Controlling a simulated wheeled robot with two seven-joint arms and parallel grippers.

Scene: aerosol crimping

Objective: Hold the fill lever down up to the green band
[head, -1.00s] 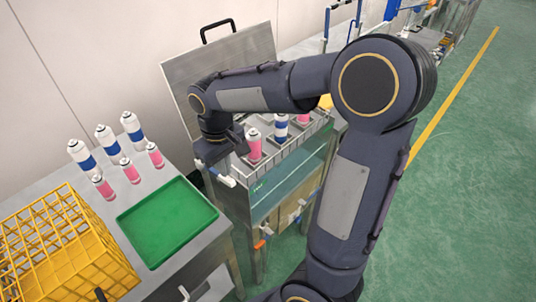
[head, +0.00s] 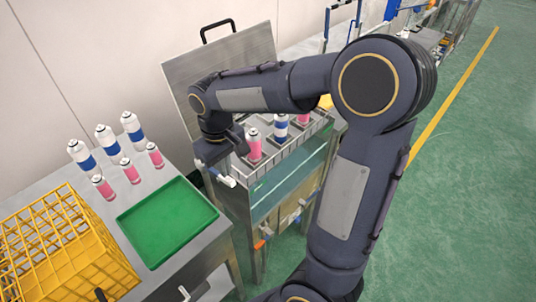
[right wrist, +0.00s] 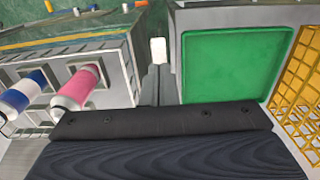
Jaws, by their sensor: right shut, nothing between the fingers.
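The fill lever (head: 226,181) shows a white grip at the near left corner of the steel water tank (head: 252,232). My right gripper (head: 222,168) is shut and empty, directly over the lever at that corner. In the right wrist view its closed fingers (right wrist: 156,84) reach toward the white lever grip (right wrist: 158,50); I cannot tell whether they touch it. The tank has a clear teal front. A small green mark (head: 259,186) on its upper left is probably the green band. The water level is hard to read. My left gripper is out of view.
A rack in the tank holds pink (head: 254,146) and blue-banded cans (head: 281,128). The tank's lid (head: 190,75) stands open behind. On the left bench are a green tray (head: 165,262), a yellow crate (head: 75,277) and several cans (head: 106,140).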

